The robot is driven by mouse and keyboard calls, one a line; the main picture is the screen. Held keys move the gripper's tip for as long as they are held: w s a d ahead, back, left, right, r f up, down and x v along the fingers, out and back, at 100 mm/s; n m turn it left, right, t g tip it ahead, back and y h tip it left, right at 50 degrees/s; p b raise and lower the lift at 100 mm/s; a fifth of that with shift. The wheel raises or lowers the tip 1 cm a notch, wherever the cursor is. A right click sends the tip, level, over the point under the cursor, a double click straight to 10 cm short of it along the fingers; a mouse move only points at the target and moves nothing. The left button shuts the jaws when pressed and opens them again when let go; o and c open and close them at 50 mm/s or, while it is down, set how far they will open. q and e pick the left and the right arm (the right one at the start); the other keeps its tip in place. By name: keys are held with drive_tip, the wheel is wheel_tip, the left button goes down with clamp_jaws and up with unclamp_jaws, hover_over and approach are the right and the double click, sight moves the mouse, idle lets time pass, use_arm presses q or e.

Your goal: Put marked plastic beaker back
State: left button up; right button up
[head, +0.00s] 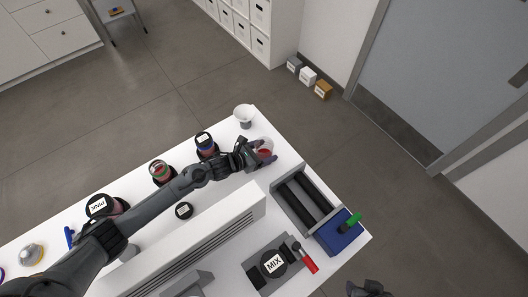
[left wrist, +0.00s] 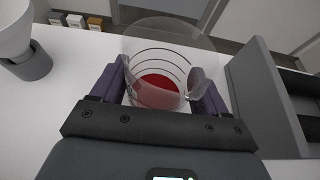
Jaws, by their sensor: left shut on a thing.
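The clear plastic beaker (left wrist: 160,55) has dark ring marks around its wall and red stuff in its bottom. It also shows in the head view (head: 265,154), near the far right edge of the white table. My left gripper (head: 257,155) reaches across the table and is shut on the beaker. In the left wrist view its two fingers (left wrist: 160,98) press on either side of the wall. I cannot tell whether the beaker's base touches the table. A dark part at the head view's bottom edge looks like my right gripper (head: 370,289); its fingers are unclear.
A white funnel in a grey holder (head: 244,117) stands left of the beaker. A grey roller machine (head: 305,200) with a blue bin (head: 338,234) is to the right. Several labelled jars line the far edge. A long white raised block (head: 195,240) lies nearer.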

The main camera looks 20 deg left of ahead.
use_arm(q)
drive_tip(key=shift+f, duration=0.45)
drive_tip(key=shift+f, duration=0.15)
drive_tip(key=o, duration=1.1)
drive_tip(key=shift+r, duration=0.2)
drive_tip(key=v, duration=1)
drive_tip(key=shift+s+a, duration=0.3)
drive_tip(key=shift+s+a+r, duration=0.25)
drive_tip(key=shift+s+r, duration=0.1)
drive_tip(key=shift+s, duration=0.1)
